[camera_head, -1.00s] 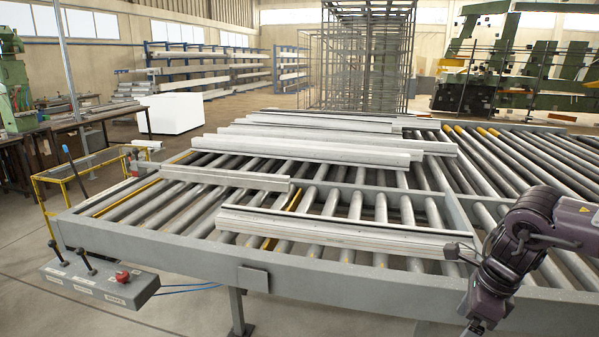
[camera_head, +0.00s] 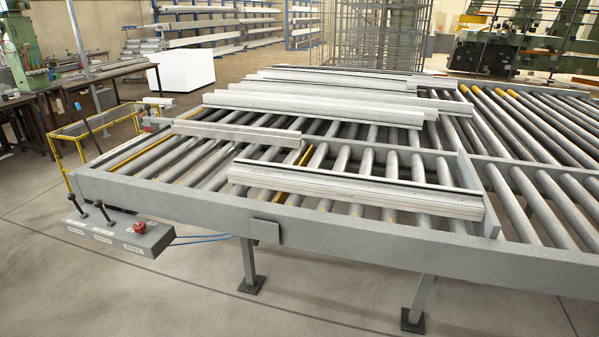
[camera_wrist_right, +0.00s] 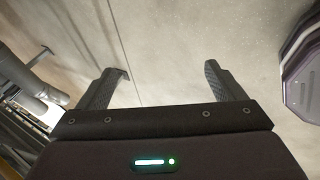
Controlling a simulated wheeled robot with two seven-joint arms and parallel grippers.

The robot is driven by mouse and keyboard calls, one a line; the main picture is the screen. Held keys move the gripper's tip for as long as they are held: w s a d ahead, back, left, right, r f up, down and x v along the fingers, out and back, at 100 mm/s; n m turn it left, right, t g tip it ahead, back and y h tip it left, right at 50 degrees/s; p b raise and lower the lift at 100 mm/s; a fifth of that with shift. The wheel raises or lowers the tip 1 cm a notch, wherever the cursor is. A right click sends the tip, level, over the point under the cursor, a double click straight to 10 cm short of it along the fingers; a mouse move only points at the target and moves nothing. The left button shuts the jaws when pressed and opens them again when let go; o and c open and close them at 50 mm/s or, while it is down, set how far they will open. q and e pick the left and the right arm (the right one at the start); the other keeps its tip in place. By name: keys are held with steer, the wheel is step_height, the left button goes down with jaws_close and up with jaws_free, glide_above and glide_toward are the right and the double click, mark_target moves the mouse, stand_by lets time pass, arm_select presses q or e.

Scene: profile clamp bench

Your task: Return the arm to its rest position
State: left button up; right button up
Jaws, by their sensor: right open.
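My right gripper (camera_wrist_right: 168,86) shows in the right wrist view. Its two dark fingers stand wide apart with only concrete floor behind them, so it is open and empty. A green light strip glows on its housing. Neither of my arms shows in the head view. My left gripper is in no view.
A roller table (camera_head: 400,255) fills the middle of the head view. Aluminium profiles lie on it, the nearest one (camera_head: 350,188) close to the front rail. A control box (camera_head: 118,232) with levers and a red knob hangs at the front left. The floor in front (camera_head: 190,300) is clear.

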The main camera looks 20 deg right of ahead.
steer(key=s+a+f+m+g, duration=0.2)
steer(key=s+a+f+m, duration=0.3)
steer(key=s+a, duration=0.5)
steer(key=s+a+f+m+g, duration=0.3)
steer(key=s+a+f+m, duration=0.2)
steer(key=s+a+f, duration=0.4)
steer(key=s+a, duration=0.2)
steer(key=s, duration=0.3)
steer(key=shift+s, duration=0.1)
